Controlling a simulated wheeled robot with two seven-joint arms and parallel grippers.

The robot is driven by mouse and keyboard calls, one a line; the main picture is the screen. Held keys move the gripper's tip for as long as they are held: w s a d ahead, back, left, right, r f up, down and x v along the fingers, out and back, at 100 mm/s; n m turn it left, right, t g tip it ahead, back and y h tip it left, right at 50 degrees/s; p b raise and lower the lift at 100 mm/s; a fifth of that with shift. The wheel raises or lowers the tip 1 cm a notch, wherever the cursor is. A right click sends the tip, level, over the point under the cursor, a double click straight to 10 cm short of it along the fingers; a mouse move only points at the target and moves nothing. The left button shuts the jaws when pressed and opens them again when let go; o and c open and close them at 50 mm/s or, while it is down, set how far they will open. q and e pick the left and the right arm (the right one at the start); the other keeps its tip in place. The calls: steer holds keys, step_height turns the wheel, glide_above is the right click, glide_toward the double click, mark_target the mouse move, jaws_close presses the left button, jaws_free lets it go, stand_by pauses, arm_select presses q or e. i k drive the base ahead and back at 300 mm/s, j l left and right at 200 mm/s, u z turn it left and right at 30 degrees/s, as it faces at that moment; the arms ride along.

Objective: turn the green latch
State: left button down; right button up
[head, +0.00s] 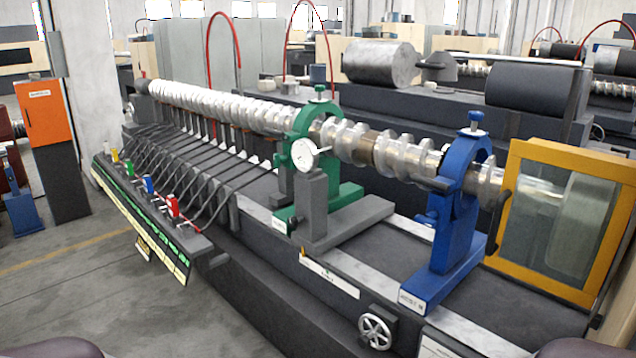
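A small green latch-like block (129,169) stands on the sloping side panel (150,215), in a row of coloured ones. It is too small to tell how it is turned. A green ring stand (305,160) around the long metal shaft also has a green knob (319,89) on top. I cannot tell which green part is the latch. Neither of my grippers is in view. Dark rounded shapes at the bottom corners look like parts of my arms.
The row also has yellow (114,155), blue (149,187) and red (173,205) blocks, with black cables behind. A dial gauge (303,155), blue ring stand (455,220), handwheel (375,331) and yellow-framed guard (508,200) are on the machine.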

mark_target(277, 160)
steer(key=i+j+z, duration=0.45)
steer(key=i+j, duration=0.45)
